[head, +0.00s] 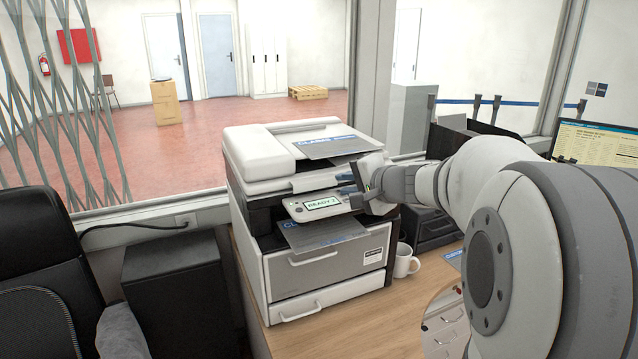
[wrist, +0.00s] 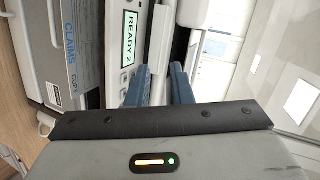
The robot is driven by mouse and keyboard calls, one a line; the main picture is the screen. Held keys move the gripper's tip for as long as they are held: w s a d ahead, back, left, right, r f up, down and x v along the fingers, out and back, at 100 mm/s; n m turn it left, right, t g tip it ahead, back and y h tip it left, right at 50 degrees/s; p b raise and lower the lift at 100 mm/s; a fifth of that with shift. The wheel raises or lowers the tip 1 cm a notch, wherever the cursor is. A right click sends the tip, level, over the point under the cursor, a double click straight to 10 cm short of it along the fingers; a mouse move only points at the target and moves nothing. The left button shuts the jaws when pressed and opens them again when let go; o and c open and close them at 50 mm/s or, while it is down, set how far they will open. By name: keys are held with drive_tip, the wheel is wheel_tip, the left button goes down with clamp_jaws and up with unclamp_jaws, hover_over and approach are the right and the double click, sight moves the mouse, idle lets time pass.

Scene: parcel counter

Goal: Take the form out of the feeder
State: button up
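The copier (head: 262,208) stands on the counter, with the document feeder (head: 262,150) on top. A grey sheet with a blue CLAIMS band (head: 322,150) lies on the feeder. A similar CLAIMS sheet (head: 318,238) lies in the slot below the control panel; the wrist view shows a sheet marked CLAIMS COPY (wrist: 82,55). The panel display (head: 322,204) reads READY 2. My gripper (head: 346,183) is at the copier's front, by the panel. In the wrist view its blue fingers (wrist: 161,70) are apart, with a pale strip of the copier beyond the gap. I see no sheet clearly held.
A white mug (head: 405,262) stands right of the copier, beside dark stacked trays (head: 430,228). A black chair (head: 40,260) and a dark cabinet (head: 178,290) are at left. Bare counter (head: 370,325) lies in front of the copier. A monitor (head: 598,143) is at right.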

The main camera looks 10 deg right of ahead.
sight(348, 153)
drive_tip(key=w+d+m+t, duration=0.1)
drive_tip(key=w+d, duration=0.1)
drive_tip(key=w+d+m+t+h, duration=0.1)
drive_tip(key=w+d, duration=0.1)
drive_tip(key=d, duration=0.1)
drive_tip(key=w+d+m+h, duration=0.1)
drive_tip(key=w+d+m, duration=0.1)
drive_tip(key=d, duration=0.1)
drive_tip(key=shift+r+t, duration=0.3)
drive_tip(key=shift+t, duration=0.1)
drive_tip(key=x, duration=0.3)
drive_tip(key=p+x, duration=0.1)
drive_tip(key=x, duration=0.1)
drive_tip(key=r+x, duration=0.1)
drive_tip(key=x, duration=0.2)
drive_tip(key=shift+w+a+p, duration=0.15)
drive_tip(key=shift+w+p, duration=0.2)
drive_tip(key=shift+w, duration=0.1)
drive_tip(key=shift+x, duration=1.05)
drive_tip(key=shift+r, duration=0.25)
drive_tip(key=shift+c, duration=0.2)
clamp_jaws()
